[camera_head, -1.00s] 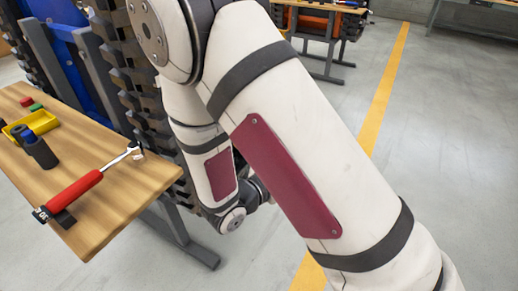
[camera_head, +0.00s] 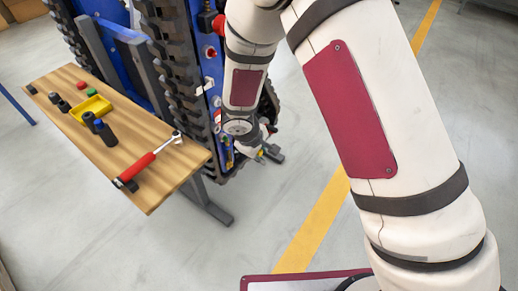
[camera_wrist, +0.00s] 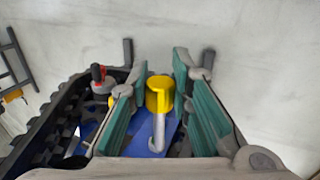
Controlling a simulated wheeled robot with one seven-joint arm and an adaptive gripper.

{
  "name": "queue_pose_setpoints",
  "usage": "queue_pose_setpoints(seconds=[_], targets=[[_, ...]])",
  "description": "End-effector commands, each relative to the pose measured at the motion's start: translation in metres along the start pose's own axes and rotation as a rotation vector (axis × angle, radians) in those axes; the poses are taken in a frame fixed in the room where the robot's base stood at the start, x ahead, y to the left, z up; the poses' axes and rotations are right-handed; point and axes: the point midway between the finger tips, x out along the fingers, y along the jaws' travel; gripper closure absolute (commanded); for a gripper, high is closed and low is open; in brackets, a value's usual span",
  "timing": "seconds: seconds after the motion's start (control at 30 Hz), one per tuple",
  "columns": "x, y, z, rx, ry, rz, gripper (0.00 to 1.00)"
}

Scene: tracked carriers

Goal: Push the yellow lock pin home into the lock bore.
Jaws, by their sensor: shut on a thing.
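The yellow lock pin (camera_wrist: 159,92) shows in the wrist view, with a yellow head and a silver shaft running toward the camera. It sits between the two teal finger pads of my gripper (camera_wrist: 160,98), which is shut on it. Blue surface of the carrier shows behind and below the pin. In the head view my gripper (camera_head: 260,152) is small, low beside the blue side of the tracked carrier (camera_head: 209,70). I cannot make out the lock bore in either view.
A wooden bench (camera_head: 165,190) stands left of the carrier, bearing a red-handled wrench (camera_head: 148,161), a yellow tray (camera_head: 91,108) and dark sockets. A black track (camera_head: 172,75) runs along the carrier. A red-topped fitting (camera_wrist: 101,77) stands left of my fingers. The floor at right is open.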

Motion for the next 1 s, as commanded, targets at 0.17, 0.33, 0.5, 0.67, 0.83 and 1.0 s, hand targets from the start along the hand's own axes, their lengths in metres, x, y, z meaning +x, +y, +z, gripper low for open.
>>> queue_pose_setpoints(seconds=[0.17,0.33,0.5,0.67,0.83,1.0], targets=[[-0.006,-0.002,-0.006,0.028,0.014,0.000,1.00],[-0.005,-0.002,-0.006,0.027,0.014,0.001,1.00],[-0.005,-0.002,-0.006,0.020,0.013,0.002,1.00],[-0.005,-0.001,-0.013,0.017,0.013,0.003,1.00],[-0.005,-0.001,-0.027,0.016,0.013,0.003,1.00],[-0.005,0.000,-0.043,0.015,0.013,0.003,1.00]])
